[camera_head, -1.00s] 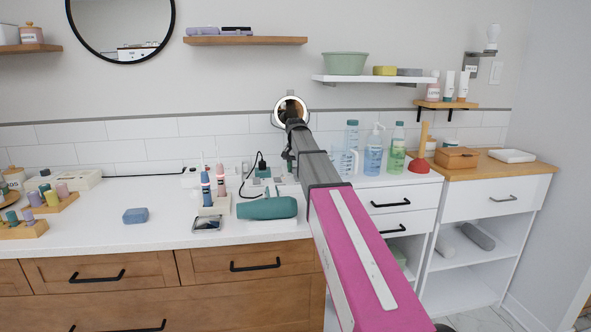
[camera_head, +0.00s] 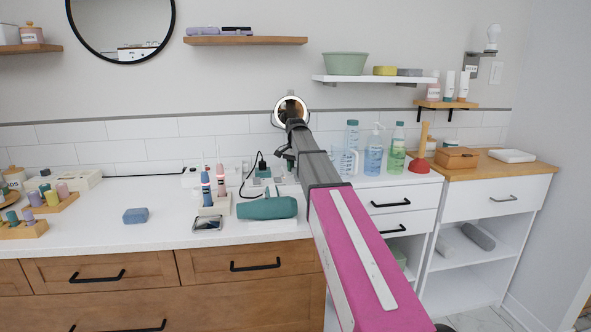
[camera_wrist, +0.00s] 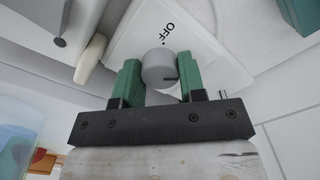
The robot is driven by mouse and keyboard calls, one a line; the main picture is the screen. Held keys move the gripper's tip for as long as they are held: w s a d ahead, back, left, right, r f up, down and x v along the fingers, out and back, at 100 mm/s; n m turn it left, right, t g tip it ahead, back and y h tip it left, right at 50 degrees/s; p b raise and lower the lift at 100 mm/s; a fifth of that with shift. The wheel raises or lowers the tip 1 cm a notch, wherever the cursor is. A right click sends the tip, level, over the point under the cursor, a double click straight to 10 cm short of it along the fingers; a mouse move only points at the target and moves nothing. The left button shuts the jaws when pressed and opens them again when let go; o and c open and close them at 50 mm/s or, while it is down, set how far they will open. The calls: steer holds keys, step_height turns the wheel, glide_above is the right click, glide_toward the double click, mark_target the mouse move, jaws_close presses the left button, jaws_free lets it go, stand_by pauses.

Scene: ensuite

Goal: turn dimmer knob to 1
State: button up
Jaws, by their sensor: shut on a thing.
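The dimmer knob (camera_wrist: 159,70) is a round grey cylinder on a white plate (camera_wrist: 190,35) in the wrist view. The plate carries the word OFF, with a small dot beside the knob. A dark line on the knob's face points to the right, away from the OFF label. My gripper (camera_wrist: 159,61) has its green fingers on either side of the knob and is shut on it. No number 1 is readable; the fingers and gripper body cover part of the plate. In the head view my arm hides the knob.
In the head view, a teal hair dryer (camera_head: 267,208) and a toothbrush stand (camera_head: 214,205) are on the white counter left of my arm. Several bottles, including a blue one (camera_head: 373,155), stand just right. A round mirror (camera_head: 291,108) is behind my wrist.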

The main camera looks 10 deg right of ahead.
mark_target(295, 168)
steer(key=o, duration=0.9)
step_height(295, 168, up, 10)
steer(key=shift+f, duration=0.15)
steer(key=shift+r, duration=0.6)
